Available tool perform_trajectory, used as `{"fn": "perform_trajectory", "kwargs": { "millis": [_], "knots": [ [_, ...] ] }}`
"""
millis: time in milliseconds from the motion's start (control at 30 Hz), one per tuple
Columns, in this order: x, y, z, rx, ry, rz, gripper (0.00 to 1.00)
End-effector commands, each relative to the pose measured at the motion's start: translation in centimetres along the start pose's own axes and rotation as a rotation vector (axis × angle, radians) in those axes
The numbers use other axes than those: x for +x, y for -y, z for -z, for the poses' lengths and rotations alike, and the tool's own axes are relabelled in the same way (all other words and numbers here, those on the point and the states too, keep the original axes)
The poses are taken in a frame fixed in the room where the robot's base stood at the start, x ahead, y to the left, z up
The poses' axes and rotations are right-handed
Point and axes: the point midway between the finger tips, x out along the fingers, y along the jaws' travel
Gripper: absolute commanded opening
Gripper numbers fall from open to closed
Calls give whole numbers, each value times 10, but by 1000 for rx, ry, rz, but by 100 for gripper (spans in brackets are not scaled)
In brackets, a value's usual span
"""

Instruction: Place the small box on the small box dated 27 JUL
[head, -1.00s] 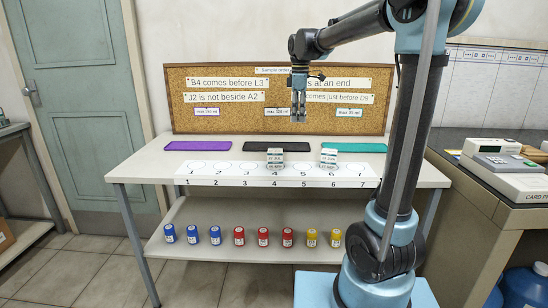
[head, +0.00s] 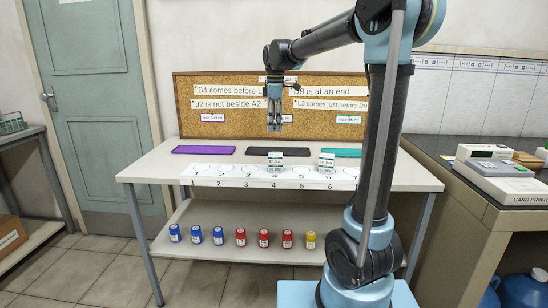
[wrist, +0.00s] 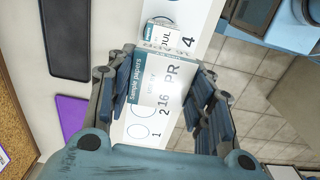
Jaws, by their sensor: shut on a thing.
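My gripper (head: 274,127) is shut on a small white box (wrist: 160,85) with a teal "Sample papers" band and the date 16 APR, seen in the wrist view. In the head view my gripper hangs above and behind another small box (head: 275,161), which stands on the numbered strip (head: 232,182) near 4. In the wrist view this box (wrist: 160,36) shows "JUL" beside the 4, just beyond the held box; its day number is not readable. The two boxes look apart. A third small box (head: 326,163) stands on the strip near 6.
Purple (head: 204,150), black (head: 279,152) and teal (head: 345,153) mats lie at the back of the bench. A cork board (head: 225,103) with notes stands behind them. Blue, red and yellow canisters stand on the lower shelf (head: 200,258). The strip's left part is clear.

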Motion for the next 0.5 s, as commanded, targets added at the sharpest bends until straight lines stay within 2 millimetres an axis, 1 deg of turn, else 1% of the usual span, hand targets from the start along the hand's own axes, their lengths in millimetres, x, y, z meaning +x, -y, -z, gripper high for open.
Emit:
{"fn": "perform_trajectory", "kwargs": {
  "millis": [167, 233, 500],
  "knots": [
    [1, 0, -1, 2, 0, 0, 24],
    [6, -1, -2, 3, 0, 0, 24],
    [47, -1, -3, 4, 0, 0, 24]
  ]
}}
